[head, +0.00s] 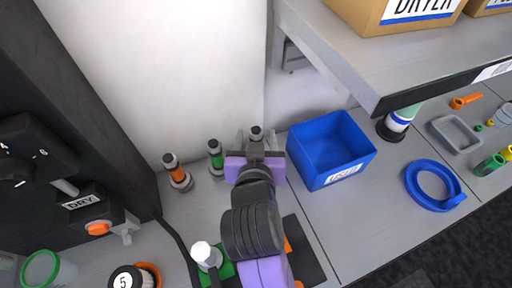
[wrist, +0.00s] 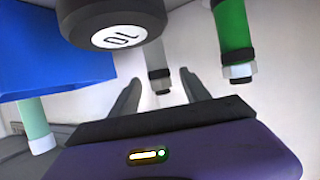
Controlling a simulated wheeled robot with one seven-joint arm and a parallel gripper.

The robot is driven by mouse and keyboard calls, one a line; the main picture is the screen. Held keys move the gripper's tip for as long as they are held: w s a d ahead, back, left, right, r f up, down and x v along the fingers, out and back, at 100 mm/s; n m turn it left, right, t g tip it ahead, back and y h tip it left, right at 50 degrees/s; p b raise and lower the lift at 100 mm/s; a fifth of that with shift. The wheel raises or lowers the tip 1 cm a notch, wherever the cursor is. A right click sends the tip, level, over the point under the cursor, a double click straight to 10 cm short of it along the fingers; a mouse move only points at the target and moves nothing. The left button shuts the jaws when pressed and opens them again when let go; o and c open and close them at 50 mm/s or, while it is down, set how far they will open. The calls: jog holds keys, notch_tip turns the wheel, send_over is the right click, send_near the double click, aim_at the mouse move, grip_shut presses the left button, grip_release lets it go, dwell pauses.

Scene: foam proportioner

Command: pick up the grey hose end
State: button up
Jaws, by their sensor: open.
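The grey hose end (head: 256,132) stands upright by the white wall in the head view, its lower part hidden behind my gripper. In the wrist view the grey hose end (wrist: 157,68) shows between the fingers, at fingertip level in the picture. My gripper (head: 256,143) is open, with one finger on each side of it; the two fingers also show in the wrist view (wrist: 160,80). I see no contact, and the remaining distance is hard to judge.
A green hose end (head: 215,155) and an orange one (head: 176,172) stand to the left. A blue bin (head: 331,150) stands close on the right, below a grey shelf (head: 380,70). A dark round cap (wrist: 115,22) looms in the wrist view.

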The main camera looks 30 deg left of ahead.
jog(key=shift+x, duration=1)
jog(key=shift+s, duration=0.1)
grip_shut()
dwell(0.6)
